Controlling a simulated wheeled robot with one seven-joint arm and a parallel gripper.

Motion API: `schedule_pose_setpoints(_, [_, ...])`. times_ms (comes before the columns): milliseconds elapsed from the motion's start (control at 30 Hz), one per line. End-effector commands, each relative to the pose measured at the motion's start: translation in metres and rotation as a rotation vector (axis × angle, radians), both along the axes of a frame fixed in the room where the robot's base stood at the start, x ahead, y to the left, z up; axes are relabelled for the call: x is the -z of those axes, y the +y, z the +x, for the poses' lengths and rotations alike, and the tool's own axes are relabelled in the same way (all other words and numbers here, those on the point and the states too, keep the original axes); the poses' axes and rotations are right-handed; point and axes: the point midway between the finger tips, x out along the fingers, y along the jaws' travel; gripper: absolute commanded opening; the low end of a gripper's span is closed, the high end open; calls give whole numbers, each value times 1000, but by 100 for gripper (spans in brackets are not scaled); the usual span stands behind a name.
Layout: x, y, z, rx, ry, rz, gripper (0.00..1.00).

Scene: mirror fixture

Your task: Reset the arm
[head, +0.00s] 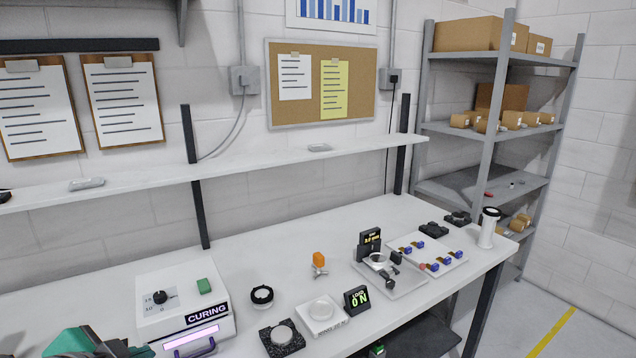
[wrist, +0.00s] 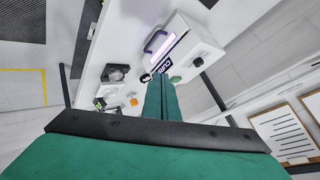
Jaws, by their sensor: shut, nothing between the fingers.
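My gripper (wrist: 161,82) shows in the wrist view as two green fingers pressed together, with nothing between them. In that view the fingertips point toward the curing box and overlap its near edge in the picture; I see no clear contact. The rest of my arm is out of view there. The curing box is white, with a dark knob, a green button and a lit pinkish window.
The white workbench (head: 232,262) holds a round black-rimmed piece (head: 262,296), a load display (head: 357,299), a stage fixture (head: 388,278) and a parts tray (head: 452,264). A wall shelf (head: 245,163) runs above the bench. A metal rack (head: 497,90) stands at the right.

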Motion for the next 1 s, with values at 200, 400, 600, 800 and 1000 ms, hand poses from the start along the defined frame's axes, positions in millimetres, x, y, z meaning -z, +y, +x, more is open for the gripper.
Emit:
schedule_pose_setpoints(200, [5, -20, 20, 13, -78, -76, 0])
schedule_pose_setpoints(400, [11, -44, 42, 20, -169, -170, 0])
schedule_pose_setpoints(600, [23, -82, 70, 16, -299, -328, 0])
schedule_pose_setpoints(800, [42, -121, 91, -22, -429, -513, 0])
schedule_pose_setpoints(1000, [70, -156, 98, -88, -522, -674, 0])
